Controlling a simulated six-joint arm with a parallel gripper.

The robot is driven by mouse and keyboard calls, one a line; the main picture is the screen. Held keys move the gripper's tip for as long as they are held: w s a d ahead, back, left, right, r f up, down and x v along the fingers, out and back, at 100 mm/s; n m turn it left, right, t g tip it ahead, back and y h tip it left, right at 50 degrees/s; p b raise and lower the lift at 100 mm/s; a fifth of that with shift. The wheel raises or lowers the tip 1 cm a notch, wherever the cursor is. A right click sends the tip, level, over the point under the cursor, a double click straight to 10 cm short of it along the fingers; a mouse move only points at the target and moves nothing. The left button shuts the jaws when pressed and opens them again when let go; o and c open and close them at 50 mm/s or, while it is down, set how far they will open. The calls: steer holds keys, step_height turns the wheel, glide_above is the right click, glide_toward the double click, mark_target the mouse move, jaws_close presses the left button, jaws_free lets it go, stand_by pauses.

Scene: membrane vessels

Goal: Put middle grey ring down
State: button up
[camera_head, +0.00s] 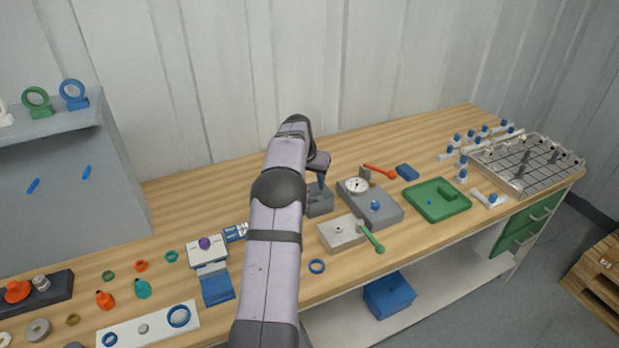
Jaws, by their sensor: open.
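My gripper (321,184) points down over a grey block (319,204) at the middle of the bench, partly hidden by my arm. It is open. Its fingertips are small and dark here, and I cannot make out a ring between them or on the block. A grey ring (38,329) lies on the bench at the lower left, far from my gripper. I cannot tell which ring is the middle grey one.
Right of my gripper stand a grey block with a dial (357,186), a pale block (342,234) with a green-handled tool (371,237), and a green tray (437,201). A white plate (158,326) with rings lies lower left.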

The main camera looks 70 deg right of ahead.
steer(key=shift+b+v, duration=0.45)
steer(key=shift+v, duration=1.65)
steer(key=w+a+n+t+y, duration=0.1)
steer(key=w+a+n, duration=0.3)
steer(key=w+a, duration=1)
steer(key=w+a+n+y, duration=0.1)
steer(key=w+a+n, duration=0.2)
steer(key=a, duration=0.7)
steer(key=w+a+n+y, duration=0.1)
steer(key=w+a+n, duration=0.15)
steer(key=a, duration=0.75)
steer(key=s+a+f+n+y, duration=0.1)
steer(key=s+a+f+n, duration=0.1)
steer(key=a, duration=0.7)
steer(key=s+a+f+n, duration=0.1)
steer(key=s+a+n, duration=0.15)
steer(key=a, duration=0.65)
steer(key=s+a+f+n+g, duration=0.1)
steer(key=s+a+f+n, duration=0.2)
steer(key=s+a, duration=0.6)
steer(key=shift+s+a+n+y, duration=0.3)
steer(key=shift+a+n, duration=0.2)
steer(key=shift+a, duration=0.05)
